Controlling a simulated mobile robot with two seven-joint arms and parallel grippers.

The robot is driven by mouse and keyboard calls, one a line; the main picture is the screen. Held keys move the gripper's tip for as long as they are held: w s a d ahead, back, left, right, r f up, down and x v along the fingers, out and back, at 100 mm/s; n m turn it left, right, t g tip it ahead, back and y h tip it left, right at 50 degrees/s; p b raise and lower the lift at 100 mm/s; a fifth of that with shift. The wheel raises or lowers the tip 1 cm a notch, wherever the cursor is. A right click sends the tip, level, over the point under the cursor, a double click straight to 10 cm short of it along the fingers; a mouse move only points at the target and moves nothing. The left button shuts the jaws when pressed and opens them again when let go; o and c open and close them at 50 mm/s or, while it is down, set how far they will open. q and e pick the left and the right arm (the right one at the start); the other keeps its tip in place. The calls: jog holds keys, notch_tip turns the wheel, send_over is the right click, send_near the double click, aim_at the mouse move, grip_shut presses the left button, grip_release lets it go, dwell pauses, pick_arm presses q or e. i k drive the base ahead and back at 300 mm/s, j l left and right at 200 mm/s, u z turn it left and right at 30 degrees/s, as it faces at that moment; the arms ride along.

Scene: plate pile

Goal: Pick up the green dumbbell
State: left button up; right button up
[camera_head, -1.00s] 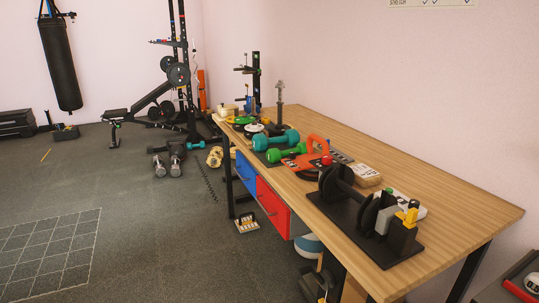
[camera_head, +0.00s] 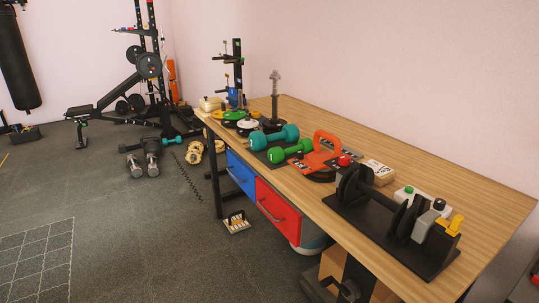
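The green dumbbell (camera_head: 290,152) lies on the wooden table (camera_head: 420,160), near its front edge. A larger teal dumbbell (camera_head: 273,138) lies just behind and to the left of it. An orange kettlebell-shaped thing (camera_head: 324,150) stands close on its right. Neither of my grippers shows in the head view.
Green, yellow and white plates (camera_head: 246,124) lie at the far end. Red (camera_head: 277,210) and blue (camera_head: 241,174) drawers hang under the front edge. The floor (camera_head: 150,240) to the left is mostly clear.

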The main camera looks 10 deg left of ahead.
aim_at(276, 155)
jog(key=i+j+z, duration=0.1)
jog(key=j, duration=0.25)
jog(key=i+j+z, duration=0.1)
jog(key=j, duration=0.3)
jog(key=i+j, duration=0.2)
jog(key=i+j+z, duration=0.15)
jog(key=j, duration=0.3)
jog(key=i+j, duration=0.3)
jog(key=i+j+z, duration=0.15)
jog(key=j, duration=0.25)
jog(key=i+j, duration=0.2)
jog(key=j, duration=0.15)
